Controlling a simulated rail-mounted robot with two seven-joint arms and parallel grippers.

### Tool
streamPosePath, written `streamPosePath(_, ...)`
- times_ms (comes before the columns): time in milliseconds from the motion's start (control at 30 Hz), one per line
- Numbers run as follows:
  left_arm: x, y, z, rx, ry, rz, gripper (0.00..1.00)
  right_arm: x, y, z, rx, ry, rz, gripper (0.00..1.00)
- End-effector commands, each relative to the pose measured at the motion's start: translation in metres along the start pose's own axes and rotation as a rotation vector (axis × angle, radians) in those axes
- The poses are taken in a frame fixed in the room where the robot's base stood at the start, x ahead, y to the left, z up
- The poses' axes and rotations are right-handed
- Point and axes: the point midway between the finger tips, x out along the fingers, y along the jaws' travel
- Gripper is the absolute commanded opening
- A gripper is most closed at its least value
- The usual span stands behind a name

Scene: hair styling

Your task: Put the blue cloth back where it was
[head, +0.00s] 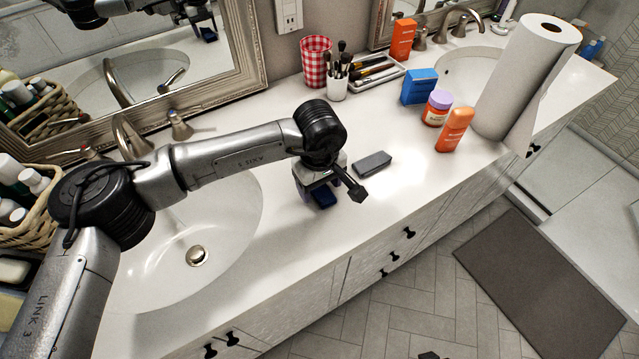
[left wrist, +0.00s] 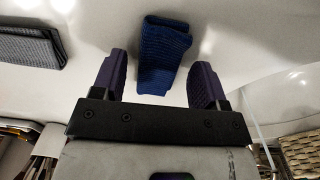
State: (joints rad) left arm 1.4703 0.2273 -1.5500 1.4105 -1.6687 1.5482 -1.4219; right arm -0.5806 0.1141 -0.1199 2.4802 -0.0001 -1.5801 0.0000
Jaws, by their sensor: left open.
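The blue cloth (head: 323,198) lies folded on the white counter, just right of the near sink, partly hidden under my left gripper (head: 331,186). In the left wrist view the blue cloth (left wrist: 164,45) is a ribbed, folded strip. Its lower end reaches between the two purple-padded fingers of the left gripper (left wrist: 159,68), with a gap on each side. The left gripper is open and holds nothing. My right gripper is not visible.
A folded grey cloth (head: 372,163) lies right of the gripper. The near sink (head: 225,225) is to the left. A blue box (head: 419,87), orange bottle (head: 454,130) and paper roll (head: 526,75) stand farther right. The counter's front edge is close to the gripper.

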Motion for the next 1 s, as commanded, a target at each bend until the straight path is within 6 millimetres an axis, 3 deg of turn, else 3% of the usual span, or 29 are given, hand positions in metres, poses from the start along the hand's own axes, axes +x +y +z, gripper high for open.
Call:
streamPosePath(600,-0.098,0.0,0.0,0.0,0.002,0.002,0.67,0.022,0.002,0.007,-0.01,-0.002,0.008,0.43)
streamPosePath(1000,-0.116,0.0,0.0,0.001,0.0,0.0,0.67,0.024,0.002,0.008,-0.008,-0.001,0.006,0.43)
